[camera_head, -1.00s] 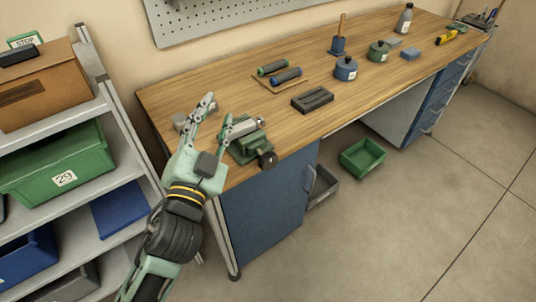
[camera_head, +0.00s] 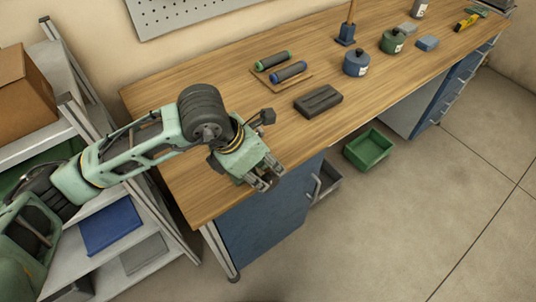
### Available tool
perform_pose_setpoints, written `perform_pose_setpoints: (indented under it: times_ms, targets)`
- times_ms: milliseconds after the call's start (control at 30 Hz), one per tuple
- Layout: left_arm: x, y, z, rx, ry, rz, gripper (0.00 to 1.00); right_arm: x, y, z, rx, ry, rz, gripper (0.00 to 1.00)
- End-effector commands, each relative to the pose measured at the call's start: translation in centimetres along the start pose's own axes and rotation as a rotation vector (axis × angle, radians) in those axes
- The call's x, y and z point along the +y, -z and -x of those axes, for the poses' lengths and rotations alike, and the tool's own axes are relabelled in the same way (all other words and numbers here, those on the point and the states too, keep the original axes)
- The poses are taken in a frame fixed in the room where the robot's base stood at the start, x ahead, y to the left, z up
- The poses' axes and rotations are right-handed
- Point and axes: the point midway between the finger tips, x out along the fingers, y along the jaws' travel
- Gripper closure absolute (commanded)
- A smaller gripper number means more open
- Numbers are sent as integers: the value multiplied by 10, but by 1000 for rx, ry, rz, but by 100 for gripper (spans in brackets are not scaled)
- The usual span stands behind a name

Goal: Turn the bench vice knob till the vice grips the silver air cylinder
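My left arm comes in from the left over the near left end of the workbench (camera_head: 190,185). Its wrist bends down, and my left gripper (camera_head: 262,180) points towards the bench's front edge, where the vice knob showed earlier. The gripper and wrist hide the green bench vice, its dark knob and the silver air cylinder. I cannot make out whether the fingers touch the knob or how far apart they are. My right gripper is out of view.
On the bench are a dark grooved block (camera_head: 318,101), a small tray (camera_head: 265,77) with two cylinders, and blue (camera_head: 356,62) and green (camera_head: 392,41) pots. A green bin (camera_head: 368,149) is on the floor. Shelving (camera_head: 70,130) stands left, close to my arm.

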Motion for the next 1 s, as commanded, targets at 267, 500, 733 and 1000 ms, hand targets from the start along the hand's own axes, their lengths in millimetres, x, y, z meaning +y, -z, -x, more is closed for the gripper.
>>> perform_pose_setpoints:
  times_ms: [267, 500, 733, 1000]
  targets:
    - [11, 6, -22, 33, -38, -1, 62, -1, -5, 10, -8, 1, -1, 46]
    - [12, 6, -59, 29, -38, 0, 62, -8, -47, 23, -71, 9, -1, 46]
    - [13, 7, -76, 27, -38, -3, 62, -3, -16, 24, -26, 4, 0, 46]
    - [13, 7, -77, 26, -38, -3, 66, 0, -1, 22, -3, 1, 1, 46]
